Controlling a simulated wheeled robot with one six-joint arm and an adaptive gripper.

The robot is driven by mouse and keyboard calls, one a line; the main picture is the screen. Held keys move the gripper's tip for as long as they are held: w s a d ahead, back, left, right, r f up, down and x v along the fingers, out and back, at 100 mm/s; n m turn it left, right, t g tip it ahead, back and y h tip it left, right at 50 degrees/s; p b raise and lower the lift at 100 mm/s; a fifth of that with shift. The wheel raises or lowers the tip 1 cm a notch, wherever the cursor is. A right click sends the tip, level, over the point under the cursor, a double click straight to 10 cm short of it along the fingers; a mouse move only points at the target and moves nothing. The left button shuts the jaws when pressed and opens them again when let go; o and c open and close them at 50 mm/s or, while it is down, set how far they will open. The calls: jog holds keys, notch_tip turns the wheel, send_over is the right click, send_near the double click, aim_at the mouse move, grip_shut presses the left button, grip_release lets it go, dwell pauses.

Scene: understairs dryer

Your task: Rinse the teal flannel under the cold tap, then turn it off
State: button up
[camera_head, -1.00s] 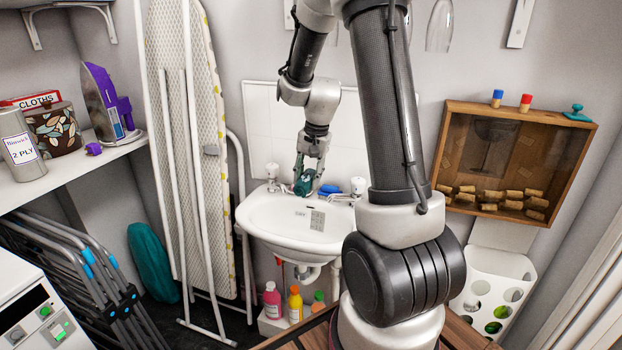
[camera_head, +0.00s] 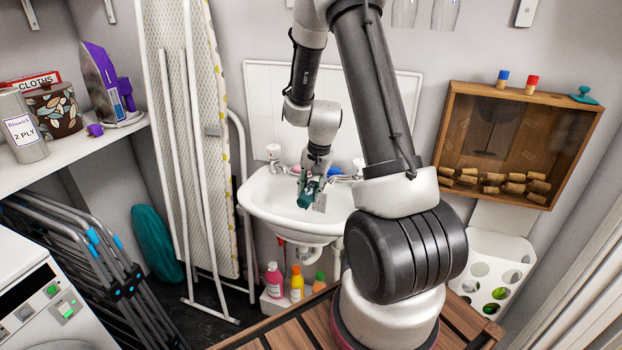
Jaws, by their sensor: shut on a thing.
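My gripper (camera_head: 314,178) is shut on the teal flannel (camera_head: 307,197) and holds it over the bowl of the white sink (camera_head: 268,207), towards the back. The flannel is bunched and small in view; I cannot tell whether it touches the bowl. One white-topped tap (camera_head: 274,158) stands at the back left of the sink. A second tap (camera_head: 358,168) stands at the back right, partly beside my arm. I cannot make out which is cold, and no running water can be made out.
My arm hides the sink's right side. A small blue object (camera_head: 334,171) shows behind my gripper. An ironing board (camera_head: 205,130) leans left of the sink, bottles (camera_head: 273,280) stand below, and a wooden cork case (camera_head: 520,145) hangs at right.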

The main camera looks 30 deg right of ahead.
jog(key=shift+f, duration=4.8)
jog(key=o, duration=1)
jog(key=shift+r, duration=0.1)
jog(key=r, duration=0.4)
jog(key=s+r, duration=0.1)
jog(key=r, duration=0.2)
jog(key=d+r, duration=0.1)
jog(key=r, duration=0.3)
jog(key=shift+s+d+r, duration=0.1)
jog(key=shift+s+r, duration=0.2)
jog(key=shift+r, duration=0.05)
